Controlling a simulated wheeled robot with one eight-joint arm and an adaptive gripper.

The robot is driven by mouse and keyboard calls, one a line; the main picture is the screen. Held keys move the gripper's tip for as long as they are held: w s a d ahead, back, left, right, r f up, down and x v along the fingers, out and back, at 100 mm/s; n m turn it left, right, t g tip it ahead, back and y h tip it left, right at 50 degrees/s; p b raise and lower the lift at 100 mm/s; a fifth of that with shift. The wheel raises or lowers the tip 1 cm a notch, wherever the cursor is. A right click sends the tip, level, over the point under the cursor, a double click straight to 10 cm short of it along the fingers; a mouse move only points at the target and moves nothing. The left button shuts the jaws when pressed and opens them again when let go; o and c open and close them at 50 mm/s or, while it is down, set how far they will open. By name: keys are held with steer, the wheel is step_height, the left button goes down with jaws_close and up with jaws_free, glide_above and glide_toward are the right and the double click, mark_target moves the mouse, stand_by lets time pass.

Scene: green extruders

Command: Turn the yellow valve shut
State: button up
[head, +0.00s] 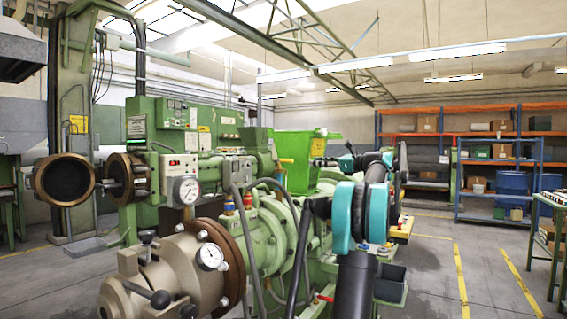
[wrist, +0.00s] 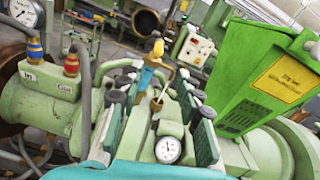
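The yellow valve shows in the wrist view as a small yellow handle (wrist: 158,48) on top of a blue and yellow stem that rises from green pipework. My gripper (wrist: 157,74) has two teal fingers with grey pads, spread apart in the wrist view. The valve's stem appears in the gap between them, nearer the left finger. I see no contact, and the depth between fingers and valve is hard to judge. In the head view my arm's teal and black joints (head: 345,213) reach over the green machine.
A green hopper (wrist: 275,75) with a yellow label stands close on the right.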

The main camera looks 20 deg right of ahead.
mark_target(283, 161)
steer(key=x, duration=1.6)
steer(key=shift+w+a, duration=0.15)
steer(key=shift+a, duration=0.05)
steer(key=shift+c, duration=0.5)
jaws_close()
